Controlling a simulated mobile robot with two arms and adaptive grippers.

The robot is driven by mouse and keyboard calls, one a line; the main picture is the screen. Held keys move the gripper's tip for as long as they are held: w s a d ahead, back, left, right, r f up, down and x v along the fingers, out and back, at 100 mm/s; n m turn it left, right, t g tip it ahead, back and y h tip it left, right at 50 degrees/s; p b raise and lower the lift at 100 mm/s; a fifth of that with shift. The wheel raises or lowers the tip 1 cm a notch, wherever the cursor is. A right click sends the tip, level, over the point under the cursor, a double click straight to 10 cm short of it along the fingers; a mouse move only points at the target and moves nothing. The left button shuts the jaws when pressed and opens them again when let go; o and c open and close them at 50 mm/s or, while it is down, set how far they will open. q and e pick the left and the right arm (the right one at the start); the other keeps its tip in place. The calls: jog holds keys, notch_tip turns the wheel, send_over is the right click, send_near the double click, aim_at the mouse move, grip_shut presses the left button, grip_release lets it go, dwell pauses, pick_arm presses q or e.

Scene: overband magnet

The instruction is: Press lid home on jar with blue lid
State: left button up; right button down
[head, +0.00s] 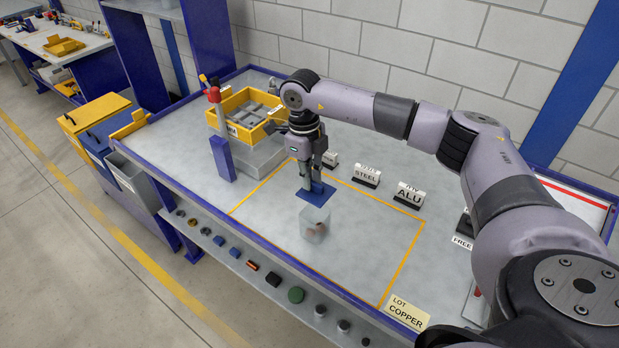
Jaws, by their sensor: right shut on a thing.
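The flat blue lid (317,197) shows just above and behind the jar's top in the head view. I cannot tell whether it touches the rim. My right gripper (309,186) points down and is shut on the blue lid; its fingers hide part of it. My left gripper is not in view.
A yellow bin (246,113) with grey pieces stands behind on the left, beside a post with a red top (214,96). Label blocks STEEL (366,177) and ALU (410,196) stand to the right. A COPPER lot card (407,312) lies at the front edge. The outlined area is otherwise clear.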

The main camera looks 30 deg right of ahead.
aim_at(309, 194)
notch_tip(309, 194, down, 3)
jog(key=shift+r+b, duration=0.2)
jog(key=shift+b, duration=0.65)
jog(key=shift+f+b, duration=0.65)
jog(key=shift+f, duration=0.2)
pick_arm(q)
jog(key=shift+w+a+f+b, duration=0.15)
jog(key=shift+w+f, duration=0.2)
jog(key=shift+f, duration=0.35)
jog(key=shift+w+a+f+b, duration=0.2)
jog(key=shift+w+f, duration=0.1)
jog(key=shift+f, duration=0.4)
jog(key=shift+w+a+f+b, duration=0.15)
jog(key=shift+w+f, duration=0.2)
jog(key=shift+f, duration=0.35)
pick_arm(e)
jog(key=shift+f, duration=0.8)
pick_arm(q)
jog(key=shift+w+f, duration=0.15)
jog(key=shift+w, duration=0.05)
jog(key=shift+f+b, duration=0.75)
jog(key=shift+b, duration=0.2)
pick_arm(e)
jog(key=shift+f, duration=1)
jog(key=c, duration=1.6)
grip_release()
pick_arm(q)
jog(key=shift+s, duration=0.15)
pick_arm(e)
jog(key=shift+r, duration=0.15)
